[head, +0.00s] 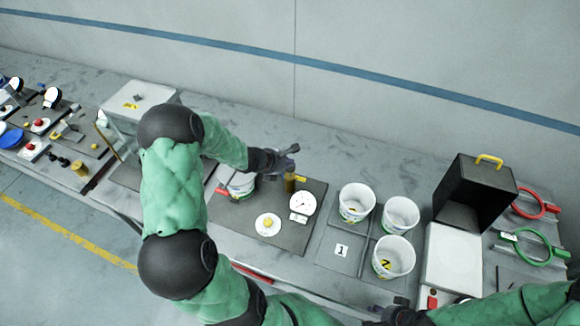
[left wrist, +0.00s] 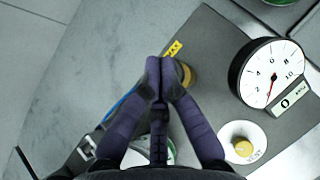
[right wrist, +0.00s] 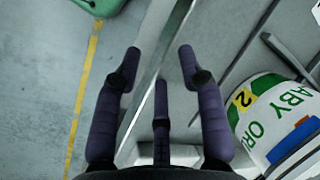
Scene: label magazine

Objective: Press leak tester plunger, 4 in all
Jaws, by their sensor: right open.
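The leak tester stands on a dark plate (head: 314,228). It has a round white dial (head: 302,205), also in the left wrist view (left wrist: 272,74), and a yellow button on a white disc (head: 267,225), also there (left wrist: 242,147). A brass cylinder (head: 290,185), perhaps the plunger, is partly hidden by my left fingers in the left wrist view (left wrist: 187,74). My left gripper (head: 292,152) is shut and empty, its tips together (left wrist: 160,64) over or beside the cylinder; contact cannot be told. My right gripper (right wrist: 157,55) is open and empty near the table's front edge.
Several white tubs (head: 356,200) stand right of the plate by a card marked 1 (head: 341,251). A black box (head: 473,193) and red and green rings (head: 535,203) lie further right.

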